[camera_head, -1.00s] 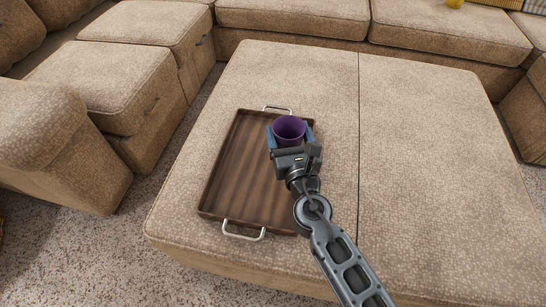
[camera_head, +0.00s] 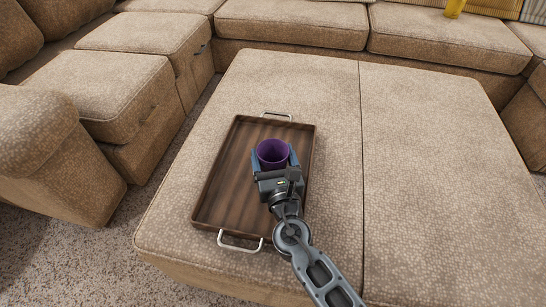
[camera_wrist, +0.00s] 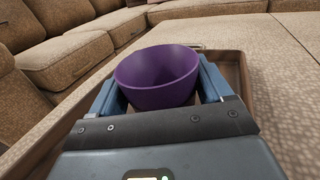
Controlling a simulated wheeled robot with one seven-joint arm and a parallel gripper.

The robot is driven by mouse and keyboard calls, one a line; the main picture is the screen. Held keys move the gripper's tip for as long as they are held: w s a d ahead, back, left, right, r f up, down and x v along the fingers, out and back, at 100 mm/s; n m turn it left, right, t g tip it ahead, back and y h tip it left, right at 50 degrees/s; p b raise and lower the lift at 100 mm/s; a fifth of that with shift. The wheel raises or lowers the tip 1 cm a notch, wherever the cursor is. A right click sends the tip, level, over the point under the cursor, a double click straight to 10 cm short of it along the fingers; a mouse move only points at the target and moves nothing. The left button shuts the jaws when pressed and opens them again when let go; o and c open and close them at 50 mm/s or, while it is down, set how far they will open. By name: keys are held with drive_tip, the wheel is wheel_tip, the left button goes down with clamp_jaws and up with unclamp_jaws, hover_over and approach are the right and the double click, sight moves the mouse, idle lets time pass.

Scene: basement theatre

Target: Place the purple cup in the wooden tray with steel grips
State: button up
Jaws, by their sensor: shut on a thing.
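The purple cup (camera_head: 272,152) is upright between the blue fingers of my gripper (camera_head: 273,163), which is shut on it. In the wrist view the purple cup (camera_wrist: 158,78) shows its open, empty mouth, with a finger on each side. The wooden tray (camera_head: 216,196) is brown with a low rim and a steel grip at its far and near ends. The cup is over the tray's right-hand part, inside its rim as seen from the head. I cannot tell whether its base touches the tray floor; the gripper hides it.
The tray lies on a large beige ottoman (camera_head: 420,170), whose right half is bare. Beige sofa sections stand at the left and back. A yellow object (camera_head: 454,8) is on the back sofa. Carpet (camera_head: 50,265) shows at the lower left.

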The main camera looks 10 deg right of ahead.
drive_tip(key=shift+f, duration=0.2)
drive_tip(key=o, duration=0.9)
drive_tip(key=shift+o, duration=0.2)
drive_tip(key=shift+r, duration=0.1)
drive_tip(key=shift+r, duration=0.25)
drive_tip(key=s+p, duration=0.1)
drive_tip(key=s, duration=0.6)
drive_tip(key=shift+s+f, duration=0.15)
drive_tip(key=shift+s, duration=0.15)
